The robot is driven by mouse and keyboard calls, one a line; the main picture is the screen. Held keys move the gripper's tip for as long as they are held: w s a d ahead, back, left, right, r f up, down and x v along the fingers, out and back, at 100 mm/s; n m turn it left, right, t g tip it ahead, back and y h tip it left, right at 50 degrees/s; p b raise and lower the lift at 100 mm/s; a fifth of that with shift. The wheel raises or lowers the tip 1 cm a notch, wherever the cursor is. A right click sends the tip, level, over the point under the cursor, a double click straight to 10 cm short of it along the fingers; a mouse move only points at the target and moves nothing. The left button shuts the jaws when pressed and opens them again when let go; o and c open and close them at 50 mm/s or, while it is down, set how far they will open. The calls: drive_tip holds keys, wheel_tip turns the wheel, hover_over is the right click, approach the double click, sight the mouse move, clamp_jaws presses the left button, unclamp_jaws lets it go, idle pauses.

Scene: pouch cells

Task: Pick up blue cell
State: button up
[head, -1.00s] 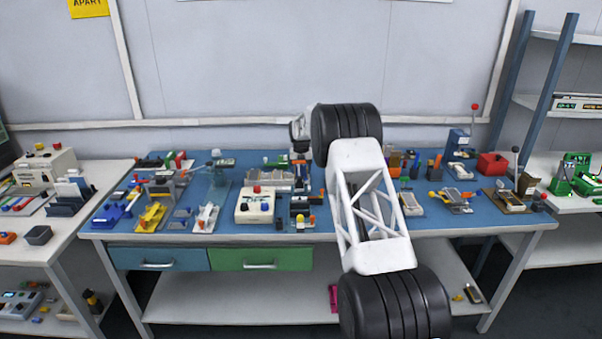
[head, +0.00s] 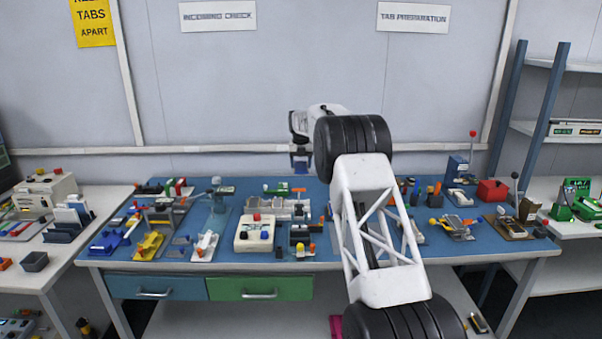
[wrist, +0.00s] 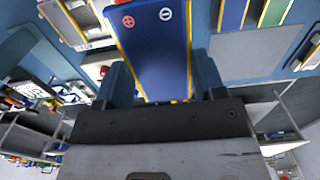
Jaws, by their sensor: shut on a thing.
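The blue cell (wrist: 158,62) is a flat blue slab with yellow edges and plus and minus marks in the wrist view. My gripper (wrist: 163,82) is shut on it, with one dark blue finger at each side. In the head view my gripper (head: 300,165) points down above the back middle of the blue bench. The cell is too small there to make out clearly.
The blue bench (head: 345,258) is crowded with fixtures and small tools. A white box with a red button (head: 254,233) stands left of middle, and a red bin (head: 492,191) at the back right. In the wrist view, other yellow-edged cells (wrist: 233,13) lie beyond the held one.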

drive_tip(key=shift+r, duration=0.4)
drive_tip(key=shift+s+d, duration=0.1)
drive_tip(key=shift+d, duration=0.05)
idle(0.4)
drive_tip(key=shift+s+d+f, duration=0.25)
drive_tip(key=shift+s+d, duration=0.1)
drive_tip(key=shift+d, duration=0.1)
drive_tip(key=s+d+f+m, duration=0.2)
drive_tip(key=s+d+f, duration=0.5)
drive_tip(key=s+d, duration=0.4)
drive_tip(key=s+a+f+n, duration=0.2)
drive_tip(key=s+a+f, duration=0.1)
drive_tip(key=s+a, duration=0.9)
drive_tip(key=shift+s+a, duration=0.4)
drive_tip(key=shift+a, duration=0.2)
drive_tip(key=shift+f, duration=0.15)
